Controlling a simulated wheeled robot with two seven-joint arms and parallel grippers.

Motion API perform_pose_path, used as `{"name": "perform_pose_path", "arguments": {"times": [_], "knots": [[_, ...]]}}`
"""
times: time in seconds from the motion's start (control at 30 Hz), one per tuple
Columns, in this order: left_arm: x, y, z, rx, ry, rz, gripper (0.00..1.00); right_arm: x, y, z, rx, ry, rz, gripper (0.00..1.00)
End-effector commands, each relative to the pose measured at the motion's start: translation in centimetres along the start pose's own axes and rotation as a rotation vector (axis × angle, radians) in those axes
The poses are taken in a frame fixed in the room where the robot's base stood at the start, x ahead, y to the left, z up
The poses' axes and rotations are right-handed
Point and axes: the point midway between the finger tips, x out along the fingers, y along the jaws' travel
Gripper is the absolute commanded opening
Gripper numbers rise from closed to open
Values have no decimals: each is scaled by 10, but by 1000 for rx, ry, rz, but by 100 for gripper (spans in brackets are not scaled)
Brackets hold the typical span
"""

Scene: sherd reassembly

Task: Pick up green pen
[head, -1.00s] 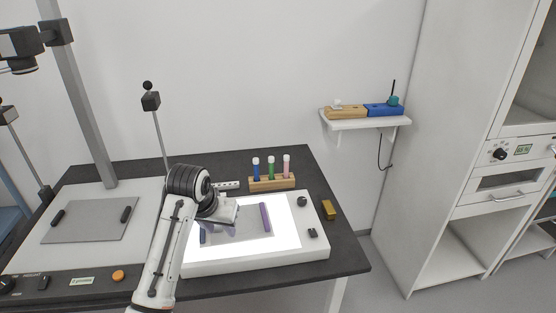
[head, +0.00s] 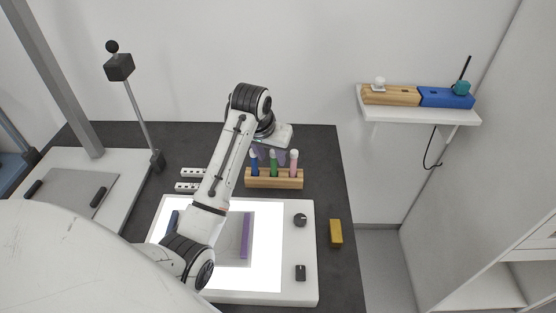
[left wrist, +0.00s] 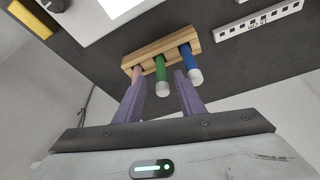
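The green pen (head: 274,166) stands upright with a white cap in the wooden rack (head: 274,183), between the blue pen (head: 255,163) and the pink pen (head: 294,164). The left wrist view also shows the green pen (left wrist: 161,72) in the rack (left wrist: 150,53). My left gripper (left wrist: 158,84) is open, with its two purple fingers apart and the green pen's capped end showing between them. The fingers do not appear to touch it. In the head view my left gripper (head: 272,152) is at the pens' tops, partly hidden by them. My right gripper is not in view.
A lit white light box (head: 266,275) with a purple piece (head: 246,235) lies in front of the rack. A yellow block (head: 336,233) is at the right table edge. A white perforated strip (left wrist: 258,25) lies beside the rack. A wall shelf (head: 420,113) is at right.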

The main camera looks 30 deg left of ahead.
Motion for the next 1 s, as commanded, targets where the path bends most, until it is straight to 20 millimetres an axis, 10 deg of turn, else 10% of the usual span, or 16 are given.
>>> {"name": "perform_pose_path", "arguments": {"times": [0.8, 1.0], "knots": [[66, -2, -2, 0, 3, 0, 36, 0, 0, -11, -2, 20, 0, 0], [66, -2, -2, 0, 2, 0, 6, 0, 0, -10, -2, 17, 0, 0]]}}
